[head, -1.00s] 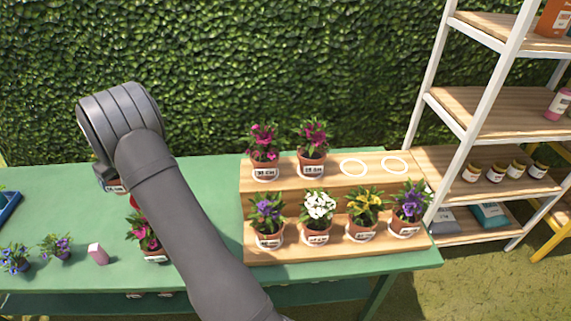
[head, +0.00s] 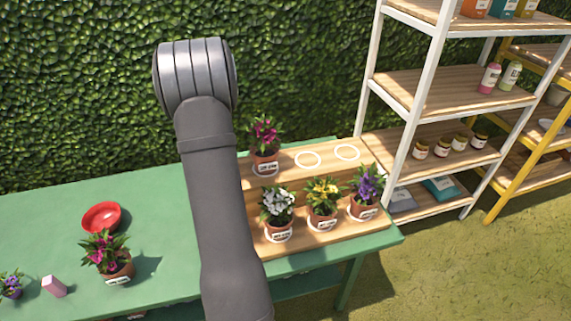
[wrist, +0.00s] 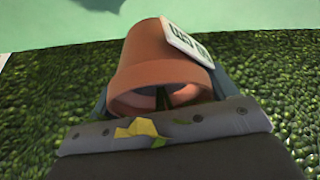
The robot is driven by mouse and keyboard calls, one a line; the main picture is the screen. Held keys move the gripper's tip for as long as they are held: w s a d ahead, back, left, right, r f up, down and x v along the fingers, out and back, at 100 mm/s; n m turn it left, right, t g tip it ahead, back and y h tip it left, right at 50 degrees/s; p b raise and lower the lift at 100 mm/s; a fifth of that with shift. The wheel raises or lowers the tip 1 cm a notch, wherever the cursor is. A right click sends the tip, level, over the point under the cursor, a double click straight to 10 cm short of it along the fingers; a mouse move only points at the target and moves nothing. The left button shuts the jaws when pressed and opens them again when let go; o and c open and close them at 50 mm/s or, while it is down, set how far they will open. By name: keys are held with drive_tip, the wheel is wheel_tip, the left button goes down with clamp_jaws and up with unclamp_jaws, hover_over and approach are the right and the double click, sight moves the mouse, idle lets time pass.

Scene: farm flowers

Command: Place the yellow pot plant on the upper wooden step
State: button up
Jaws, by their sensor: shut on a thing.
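In the wrist view my gripper (wrist: 163,88) is shut on a terracotta pot (wrist: 150,58) with a white label. A yellow bloom (wrist: 138,128) shows beside the pot rim; most of the plant is hidden. In the head view my arm hides the gripper and held pot. The upper wooden step (head: 327,157) carries a magenta pot plant (head: 265,142) and two empty white rings, (head: 308,160) and (head: 347,152), to its right. Another yellow pot plant (head: 322,197) stands on the lower step (head: 312,234). My arm covers the left part of both steps.
White (head: 277,207) and purple (head: 367,188) pot plants flank the lower yellow one. A magenta plant (head: 108,255), red dish (head: 101,217) and pink block (head: 54,286) are on the green table (head: 50,225). A white shelf rack (head: 437,60) stands close to the right.

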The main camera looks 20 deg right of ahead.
drive_tip(key=s+d+r+m+h, duration=0.1)
drive_tip(key=s+d+r+m, duration=0.15)
drive_tip(key=d, duration=1.15)
drive_tip(key=s+d+r+m+h, duration=0.1)
drive_tip(key=s+d+r+m, duration=0.1)
drive_tip(key=s+d, duration=0.75)
drive_tip(key=s+d+r+m+h, duration=0.1)
drive_tip(key=s+d+r+m, duration=0.15)
drive_tip(key=s+d, duration=0.7)
drive_tip(key=s+d+r+m+h, duration=0.1)
drive_tip(key=s+d+m, duration=0.25)
drive_tip(key=d, duration=1.15)
drive_tip(key=shift+n+g, duration=0.3)
drive_tip(key=shift+n, duration=0.05)
drive_tip(key=w+a+f, duration=0.1)
drive_tip(key=w+f, duration=0.1)
drive_tip(key=w, duration=0.1)
drive_tip(key=w+a+f, duration=0.2)
drive_tip(key=w, duration=0.1)
drive_tip(key=w+a+f, duration=0.1)
drive_tip(key=w+f, duration=0.1)
drive_tip(key=w, duration=0.1)
drive_tip(key=shift+w+a+f, duration=0.15)
drive_tip(key=shift+w+a, duration=0.15)
drive_tip(key=shift+a, duration=0.05)
drive_tip(key=shift+w+f, duration=0.1)
drive_tip(key=shift+f, duration=2)
drive_tip(key=shift+f, duration=0.1)
drive_tip(key=o, duration=1.3)
drive_tip(key=shift+f, duration=0.1)
